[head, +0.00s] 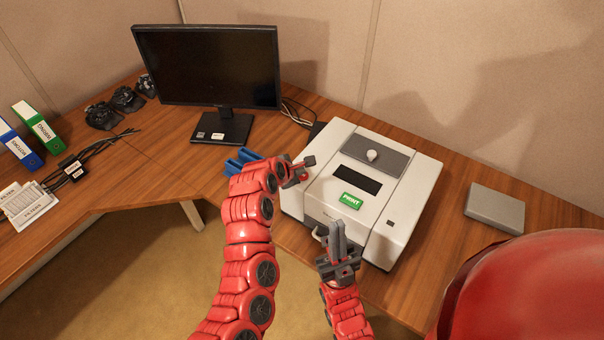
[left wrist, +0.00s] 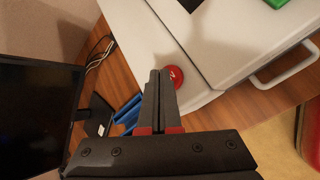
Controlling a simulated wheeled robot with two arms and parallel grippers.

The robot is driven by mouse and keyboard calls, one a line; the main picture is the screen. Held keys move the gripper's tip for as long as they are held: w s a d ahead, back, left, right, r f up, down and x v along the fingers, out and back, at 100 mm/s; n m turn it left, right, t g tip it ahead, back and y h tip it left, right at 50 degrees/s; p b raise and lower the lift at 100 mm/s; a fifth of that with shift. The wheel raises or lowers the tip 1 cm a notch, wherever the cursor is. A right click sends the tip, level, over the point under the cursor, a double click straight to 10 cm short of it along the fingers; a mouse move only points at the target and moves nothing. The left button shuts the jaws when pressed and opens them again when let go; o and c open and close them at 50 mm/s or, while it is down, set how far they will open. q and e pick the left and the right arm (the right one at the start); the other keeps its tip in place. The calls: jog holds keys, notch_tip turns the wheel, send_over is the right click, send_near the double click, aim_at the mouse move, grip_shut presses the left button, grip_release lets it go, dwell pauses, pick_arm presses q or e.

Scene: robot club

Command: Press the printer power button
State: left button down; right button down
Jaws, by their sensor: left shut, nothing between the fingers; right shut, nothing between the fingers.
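The printer (head: 405,185) is a white box with a grey lid panel and a green PRINT label (head: 351,201). In the left wrist view a round red button (left wrist: 177,76) with a pale mark sits on the white casing (left wrist: 218,62) near its edge. My left gripper (head: 308,161) is shut and empty over the printer's left side. Its fingertips (left wrist: 160,73) appear just left of the button in the left wrist view; I cannot tell whether they touch it. My right gripper (head: 338,226) is shut and empty by the printer's front, its fingers pointing toward the back.
A monitor (head: 208,68) stands left of the printer on the wooden desk (head: 165,165). Blue objects (head: 243,160) lie beside my left arm. A flat grey box (head: 495,207) lies to the right. Binders (head: 38,127), papers (head: 27,204) and cables (head: 95,153) are at far left.

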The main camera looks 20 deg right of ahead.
pick_arm(q)
jog(key=shift+f, duration=0.2)
jog(key=shift+r, duration=0.1)
jog(key=shift+r+p, duration=0.45)
jog(key=shift+r, duration=0.4)
notch_tip(320, 180, up, 6)
jog(key=p, duration=0.3)
dwell(0.5)
